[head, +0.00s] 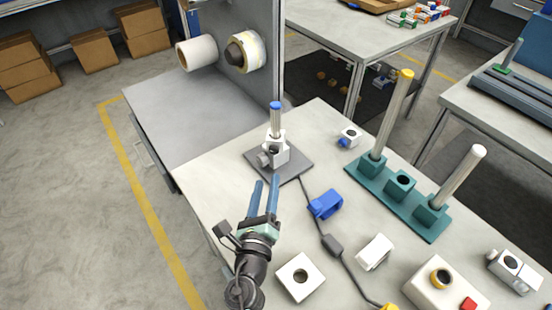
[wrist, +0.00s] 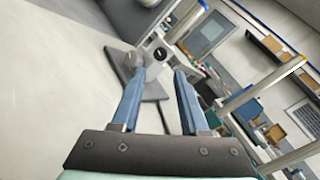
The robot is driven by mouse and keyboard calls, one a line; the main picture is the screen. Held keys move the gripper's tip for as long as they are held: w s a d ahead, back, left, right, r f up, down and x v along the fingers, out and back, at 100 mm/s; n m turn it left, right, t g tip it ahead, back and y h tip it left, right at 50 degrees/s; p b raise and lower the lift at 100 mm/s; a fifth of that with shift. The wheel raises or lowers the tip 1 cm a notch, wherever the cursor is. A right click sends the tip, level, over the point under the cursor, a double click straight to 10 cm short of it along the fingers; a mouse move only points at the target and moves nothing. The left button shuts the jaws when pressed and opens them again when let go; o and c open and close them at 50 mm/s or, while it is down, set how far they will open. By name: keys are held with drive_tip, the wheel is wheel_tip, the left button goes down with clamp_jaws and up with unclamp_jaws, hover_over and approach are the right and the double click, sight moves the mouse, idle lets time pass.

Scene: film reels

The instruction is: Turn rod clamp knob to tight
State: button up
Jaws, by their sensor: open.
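The rod clamp (head: 280,150) is a white block on a short silver rod with a blue cap (head: 275,105). The rod stands upright on a dark square base plate (head: 300,165) near the table's back left. A grey knob (head: 264,158) sits on the clamp's left front side. My gripper (head: 265,180) is open and empty, in front of the base plate and apart from the knob. In the wrist view the clamp (wrist: 154,44) shows beyond the fingertips (wrist: 160,72), with a grey rounded part, likely the knob (wrist: 112,54), to the left. The knob's setting cannot be read.
A blue clamp piece (head: 325,204) and a dark cable with an inline box (head: 332,244) lie right of my gripper. A teal stand (head: 410,210) with tall rods stands further right. White blocks (head: 300,277) lie in front. The table left of the base plate is clear.

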sight(273, 152)
drive_tip(key=w, duration=0.3)
drive_tip(key=w+d+b, duration=0.1)
drive_tip(key=w, duration=0.4)
drive_tip(key=shift+w+d+b, duration=0.2)
drive_tip(key=shift+w+b, duration=0.1)
clamp_jaws()
